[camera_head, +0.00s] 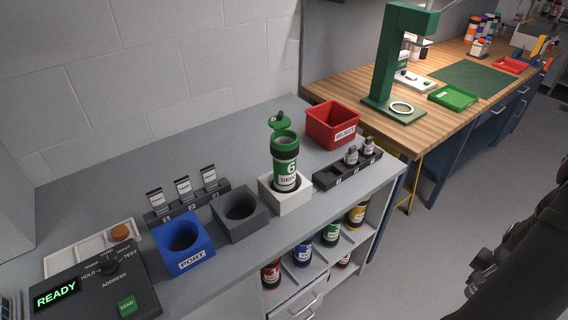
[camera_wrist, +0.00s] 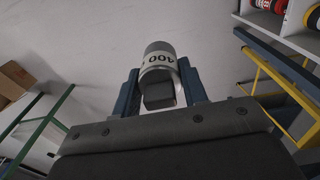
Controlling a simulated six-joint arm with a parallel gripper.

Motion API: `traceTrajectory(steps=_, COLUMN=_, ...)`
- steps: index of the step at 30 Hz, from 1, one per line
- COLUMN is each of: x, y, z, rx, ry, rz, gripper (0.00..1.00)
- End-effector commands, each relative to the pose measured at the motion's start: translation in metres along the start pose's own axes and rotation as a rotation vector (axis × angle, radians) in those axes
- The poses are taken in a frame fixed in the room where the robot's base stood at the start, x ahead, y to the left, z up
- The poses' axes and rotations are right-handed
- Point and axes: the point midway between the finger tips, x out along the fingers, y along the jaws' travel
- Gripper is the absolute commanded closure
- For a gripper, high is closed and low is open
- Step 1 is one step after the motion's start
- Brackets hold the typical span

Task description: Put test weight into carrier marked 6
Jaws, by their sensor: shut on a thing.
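The carrier marked 6 (camera_head: 285,165) is a green and dark cylinder with a white label, standing upright in a white block holder (camera_head: 291,201). Its green lid (camera_head: 279,122) is tilted up above the top, so it looks open; I cannot see inside. My gripper (camera_wrist: 161,88) is in the wrist view, its blue fingers shut on a grey test weight (camera_wrist: 158,52) with a white band reading 400. The weight is held over the floor, clear of any surface. Neither the fingers nor the held weight shows in the head view.
A black rack (camera_head: 346,171) right of the carrier holds two small grey weights (camera_head: 352,156). A red bin (camera_head: 333,123) stands behind it. A dark grey holder (camera_head: 240,213) and blue PORT holder (camera_head: 183,243) stand to the left. More carriers (camera_head: 331,232) sit on shelves below.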

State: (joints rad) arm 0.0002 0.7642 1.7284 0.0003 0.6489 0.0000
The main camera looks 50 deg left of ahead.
Motion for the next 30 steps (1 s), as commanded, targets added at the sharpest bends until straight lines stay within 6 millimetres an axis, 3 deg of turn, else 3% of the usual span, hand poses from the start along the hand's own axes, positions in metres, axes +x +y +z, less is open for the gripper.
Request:
traceTrajectory(steps=20, x=-0.003, y=-0.005, z=-0.003, rx=-0.008, ry=0.002, rz=0.000, gripper=0.96)
traceTrajectory(steps=25, x=-0.020, y=-0.040, z=-0.017, rx=-0.056, ry=0.004, rz=0.000, gripper=0.96)
traceTrajectory(steps=30, x=-0.053, y=-0.107, z=-0.034, rx=-0.140, ry=0.007, rz=-0.001, gripper=0.96)
